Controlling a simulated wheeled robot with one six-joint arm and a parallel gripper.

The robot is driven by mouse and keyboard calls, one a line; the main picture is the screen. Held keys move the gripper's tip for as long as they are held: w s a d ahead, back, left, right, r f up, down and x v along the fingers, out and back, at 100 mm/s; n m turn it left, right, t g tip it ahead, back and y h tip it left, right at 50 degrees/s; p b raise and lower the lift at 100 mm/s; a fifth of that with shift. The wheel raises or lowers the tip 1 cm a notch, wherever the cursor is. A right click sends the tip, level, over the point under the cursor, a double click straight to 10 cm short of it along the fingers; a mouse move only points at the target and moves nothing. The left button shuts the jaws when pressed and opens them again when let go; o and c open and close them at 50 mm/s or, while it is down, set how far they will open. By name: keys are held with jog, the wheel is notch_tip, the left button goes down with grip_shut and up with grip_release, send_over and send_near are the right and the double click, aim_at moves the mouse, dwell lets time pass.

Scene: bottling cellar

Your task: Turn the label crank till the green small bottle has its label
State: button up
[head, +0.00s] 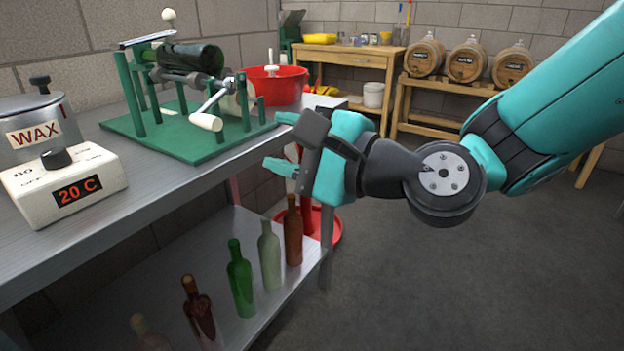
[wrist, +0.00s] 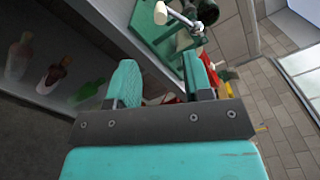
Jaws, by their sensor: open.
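The green label machine (head: 150,126) stands on the grey bench. A dark green bottle (head: 200,55) lies on its side in it; only bare dark glass shows on the visible part. The crank (head: 214,99) is on the near side, with its white handle (head: 206,122) low and pointing out over the base. A cream roll behind the crank is partly hidden. My gripper (head: 279,142) is open and empty, off the bench edge to the right of the handle and apart from it. In the wrist view the white handle (wrist: 160,14) shows beyond the open fingers (wrist: 162,80).
A wax pot (head: 30,125) on a 20 C heater (head: 65,185) stands at the left of the bench. A red basin (head: 275,86) stands behind the machine. Several bottles (head: 240,278) stand on the lower shelf (head: 255,325). Open floor (head: 430,290) lies to the right.

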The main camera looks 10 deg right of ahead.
jog(key=shift+b+v, duration=1.55)
jog(key=shift+b, duration=0.35)
